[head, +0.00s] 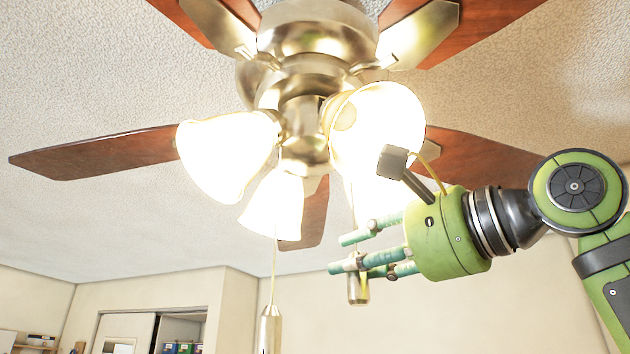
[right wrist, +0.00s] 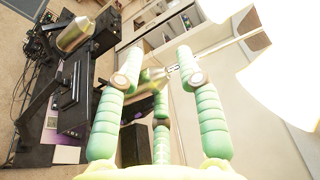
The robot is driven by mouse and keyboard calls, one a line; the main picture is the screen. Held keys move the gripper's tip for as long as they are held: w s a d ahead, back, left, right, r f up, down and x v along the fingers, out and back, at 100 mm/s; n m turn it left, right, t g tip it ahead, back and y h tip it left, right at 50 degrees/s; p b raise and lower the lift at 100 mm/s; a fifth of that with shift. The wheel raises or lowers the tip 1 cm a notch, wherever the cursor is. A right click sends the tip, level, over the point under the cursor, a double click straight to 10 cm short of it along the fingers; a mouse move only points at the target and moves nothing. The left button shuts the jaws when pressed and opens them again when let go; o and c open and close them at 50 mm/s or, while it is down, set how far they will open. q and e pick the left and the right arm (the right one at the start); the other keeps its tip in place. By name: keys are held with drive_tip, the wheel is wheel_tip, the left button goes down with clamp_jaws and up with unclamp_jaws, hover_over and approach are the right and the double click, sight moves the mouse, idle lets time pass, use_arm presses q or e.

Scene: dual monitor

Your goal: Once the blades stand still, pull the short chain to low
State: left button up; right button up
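The ceiling fan's brown blades (head: 98,153) look sharp, without blur; one frame cannot show whether they turn. The short chain's metal pull (head: 357,290) hangs just below my right gripper's fingertips (head: 352,254). In the right wrist view the short chain's pull (right wrist: 152,80) lies across the space between the green fingers (right wrist: 158,72), its chain running up right. The fingers stand apart; I cannot tell whether any touches it. The longer chain's pull (head: 270,330) hangs lower and to the left, and also shows in the right wrist view (right wrist: 76,34). My left gripper is not in view.
Lit glass shades (head: 228,155) hang under the fan hub, one (head: 376,130) close above and behind my right gripper. A desk with dark monitors (right wrist: 75,98) stands below. Shelves and a doorway are at the far wall. The space right of the longer pull is open.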

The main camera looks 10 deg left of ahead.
drive_tip(key=shift+o, duration=0.3)
drive_tip(key=shift+w+a+f, duration=0.1)
drive_tip(key=shift+w+a, duration=0.2)
drive_tip(key=shift+a, duration=0.15)
drive_tip(key=b+v, duration=0.2)
drive_tip(key=v, duration=0.6)
drive_tip(key=shift+s+d, duration=0.2)
drive_tip(key=shift+d, duration=0.15)
drive_tip(key=shift+a, duration=0.1)
